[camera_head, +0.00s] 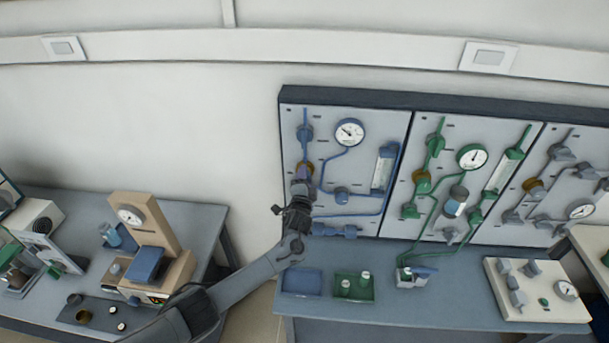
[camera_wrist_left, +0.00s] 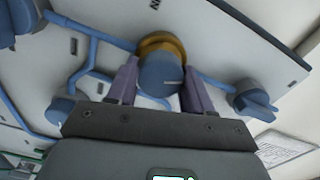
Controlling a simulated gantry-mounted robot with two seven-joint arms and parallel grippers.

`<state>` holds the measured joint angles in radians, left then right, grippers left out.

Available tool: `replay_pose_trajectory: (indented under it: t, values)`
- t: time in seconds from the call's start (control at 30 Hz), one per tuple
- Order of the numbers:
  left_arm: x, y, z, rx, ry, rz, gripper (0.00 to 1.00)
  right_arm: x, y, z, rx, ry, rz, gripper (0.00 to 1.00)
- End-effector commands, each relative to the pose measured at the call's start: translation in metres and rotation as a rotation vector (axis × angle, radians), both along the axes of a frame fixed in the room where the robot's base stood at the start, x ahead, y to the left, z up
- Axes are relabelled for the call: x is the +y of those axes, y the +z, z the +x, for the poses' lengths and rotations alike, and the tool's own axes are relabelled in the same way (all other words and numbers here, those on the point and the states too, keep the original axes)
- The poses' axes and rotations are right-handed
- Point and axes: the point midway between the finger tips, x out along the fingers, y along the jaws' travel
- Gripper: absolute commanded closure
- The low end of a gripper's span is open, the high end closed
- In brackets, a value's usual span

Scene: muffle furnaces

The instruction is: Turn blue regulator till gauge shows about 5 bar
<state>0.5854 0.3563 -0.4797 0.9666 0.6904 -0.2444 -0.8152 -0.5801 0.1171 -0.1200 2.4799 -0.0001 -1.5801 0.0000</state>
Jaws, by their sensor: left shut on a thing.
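The blue regulator (camera_wrist_left: 160,74) has a blue knob with a brass-coloured collar. In the left wrist view it sits between the two purple fingers of my left gripper (camera_wrist_left: 160,88), which is shut on it. The blue panel's gauge (camera_head: 350,132) is a round white dial up and right of the gripper. Its needle points to the upper left; its numbers are too small to read. My right gripper is not in view.
Blue valves (camera_head: 305,133) and pipes surround the regulator closely, with a flowmeter (camera_head: 383,170) to the right. A green-piped panel (camera_head: 462,185) and a grey-piped panel adjoin. Below, a bench (camera_head: 330,312) holds a blue tray (camera_head: 302,281) and a green tray (camera_head: 354,296).

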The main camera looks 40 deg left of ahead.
Motion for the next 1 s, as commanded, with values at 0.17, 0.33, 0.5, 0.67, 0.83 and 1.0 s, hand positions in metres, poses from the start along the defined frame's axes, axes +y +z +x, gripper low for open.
replay_pose_trajectory:
  t: [0.17,0.33,0.5,0.67,0.83,1.0]
  values:
    - [-0.001,0.003,0.001,0.086,-0.002,0.143,0.8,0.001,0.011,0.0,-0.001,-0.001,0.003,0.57]
    - [-0.001,0.002,0.001,0.171,-0.002,0.281,0.8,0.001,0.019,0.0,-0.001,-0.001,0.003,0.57]
    - [-0.001,0.001,0.001,0.256,-0.002,0.419,0.8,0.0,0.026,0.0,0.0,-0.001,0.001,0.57]
    - [0.0,0.001,0.001,0.335,-0.001,0.548,0.8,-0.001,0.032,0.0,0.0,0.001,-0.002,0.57]
    - [-0.001,-0.001,0.0,0.42,-0.003,0.685,0.8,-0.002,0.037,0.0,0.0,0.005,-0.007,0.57]
    - [0.0,-0.001,0.0,0.496,-0.002,0.808,0.8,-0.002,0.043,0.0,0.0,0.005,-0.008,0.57]
